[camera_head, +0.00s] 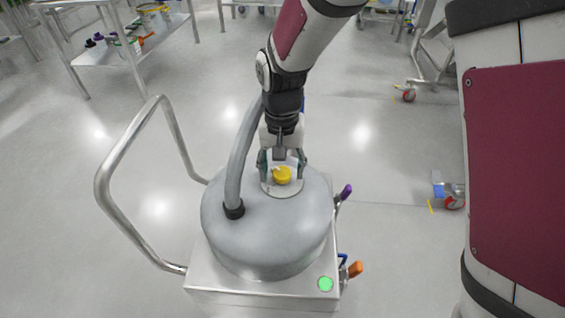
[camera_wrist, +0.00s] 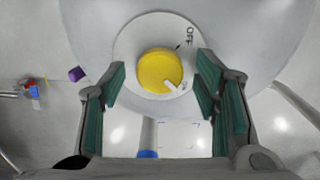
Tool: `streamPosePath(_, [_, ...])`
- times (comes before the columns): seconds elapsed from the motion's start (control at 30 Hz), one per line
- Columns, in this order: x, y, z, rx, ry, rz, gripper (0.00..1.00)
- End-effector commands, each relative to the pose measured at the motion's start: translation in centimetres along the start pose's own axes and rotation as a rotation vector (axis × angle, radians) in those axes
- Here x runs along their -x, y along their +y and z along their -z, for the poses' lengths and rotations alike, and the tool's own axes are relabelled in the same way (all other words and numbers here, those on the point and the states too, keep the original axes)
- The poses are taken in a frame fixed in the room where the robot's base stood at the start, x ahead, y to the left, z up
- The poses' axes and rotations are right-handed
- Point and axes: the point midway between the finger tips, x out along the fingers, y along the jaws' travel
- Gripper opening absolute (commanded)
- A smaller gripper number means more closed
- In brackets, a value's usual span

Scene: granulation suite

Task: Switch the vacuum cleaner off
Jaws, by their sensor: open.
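The vacuum cleaner (camera_head: 270,240) has a grey domed lid on a steel box-shaped base. On the lid a yellow knob (camera_head: 282,175) sits on a pale round plate; the knob also shows in the wrist view (camera_wrist: 158,68). The plate (camera_wrist: 128,42) reads "OFF" at its upper right in the wrist view. The knob's white pointer (camera_wrist: 174,89) points to the lower right, away from "OFF". A round light (camera_head: 325,284) on the base glows green. My gripper (camera_head: 282,170) is open above the lid, its teal-padded fingers on either side of the knob with visible gaps.
A grey hose (camera_head: 240,160) rises from the lid close to the left of my gripper. A steel push handle (camera_head: 125,150) stands at the left. Purple and orange levers (camera_head: 355,269) stick out at the right side. Shelving (camera_head: 140,55) stands at the back left.

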Motion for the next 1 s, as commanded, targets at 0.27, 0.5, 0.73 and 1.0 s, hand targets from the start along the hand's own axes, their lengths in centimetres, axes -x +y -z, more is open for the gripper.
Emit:
streamPosePath(0.27, [0.04,0.00,0.00,0.000,0.000,0.000,0.18])
streamPosePath(0.5, [0.05,0.00,0.01,0.005,0.000,0.000,0.08])
streamPosePath(0.73, [0.10,0.03,0.00,0.064,-0.001,0.000,0.08])
streamPosePath(1.0, [0.22,0.01,0.01,0.251,0.000,0.001,0.08])
